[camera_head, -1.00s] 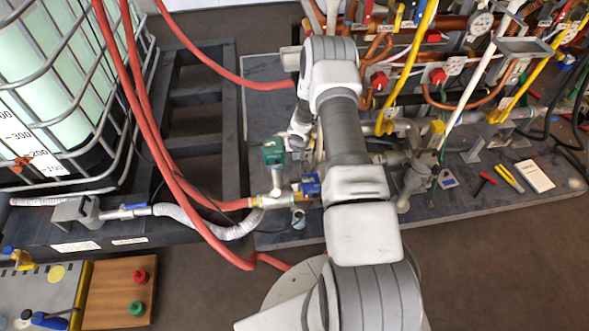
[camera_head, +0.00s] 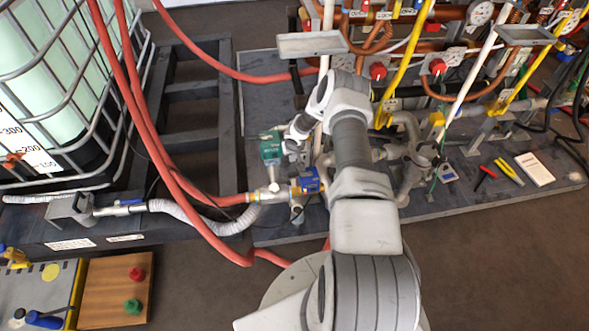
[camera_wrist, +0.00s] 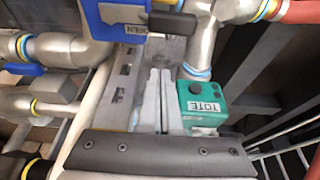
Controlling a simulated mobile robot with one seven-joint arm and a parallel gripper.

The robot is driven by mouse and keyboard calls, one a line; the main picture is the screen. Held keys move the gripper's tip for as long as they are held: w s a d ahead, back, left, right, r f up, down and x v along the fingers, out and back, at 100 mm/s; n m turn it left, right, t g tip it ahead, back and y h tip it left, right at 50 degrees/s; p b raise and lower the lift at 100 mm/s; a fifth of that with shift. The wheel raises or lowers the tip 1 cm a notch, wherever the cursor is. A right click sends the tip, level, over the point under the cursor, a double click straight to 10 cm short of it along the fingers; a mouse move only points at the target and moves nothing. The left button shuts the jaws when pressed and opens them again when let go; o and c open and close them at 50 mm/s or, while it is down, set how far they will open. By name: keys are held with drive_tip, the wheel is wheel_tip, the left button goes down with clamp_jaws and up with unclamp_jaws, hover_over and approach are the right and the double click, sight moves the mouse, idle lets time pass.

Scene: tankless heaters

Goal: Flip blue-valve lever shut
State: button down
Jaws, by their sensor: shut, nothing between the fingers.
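A valve with a blue handle (camera_head: 309,181) sits on the pipe right of the green TOTE box (camera_head: 270,147). In the wrist view, a blue part (camera_wrist: 112,20) with an OPEN label crosses the top, just beyond my fingertips. The green TOTE box (camera_wrist: 203,104) is close on the right of the fingers. My gripper (camera_wrist: 161,74) is shut and empty, its two fingers side by side. I cannot tell whether the tips touch the blue part. In the head view, my gripper (camera_head: 291,147) is small and partly hidden beside the green box.
Another blue part (camera_wrist: 20,68) lies at the left of the wrist view among metal pipes. Red hoses (camera_head: 170,165) run left of the valve. A caged tank (camera_head: 60,90) stands at left. Pipes with red knobs (camera_head: 377,71) stand behind my arm.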

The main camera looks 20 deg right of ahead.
sight(294, 174)
drive_tip(key=shift+s+a+f+b, duration=0.2)
drive_tip(key=shift+s+b, duration=0.4)
drive_tip(key=shift+b, duration=0.3)
drive_tip(key=shift+s+a+f+b, duration=0.1)
drive_tip(key=shift+s+a+b, duration=0.05)
drive_tip(key=shift+s+b, duration=0.6)
drive_tip(key=shift+s+a+f+b, duration=0.2)
drive_tip(key=shift+s+b, duration=0.25)
drive_tip(key=shift+b, duration=0.55)
drive_tip(key=shift+r, duration=0.1)
drive_tip(key=shift+s+n+p, duration=0.25)
drive_tip(key=shift+n+p, duration=0.55)
drive_tip(key=shift+p, duration=0.15)
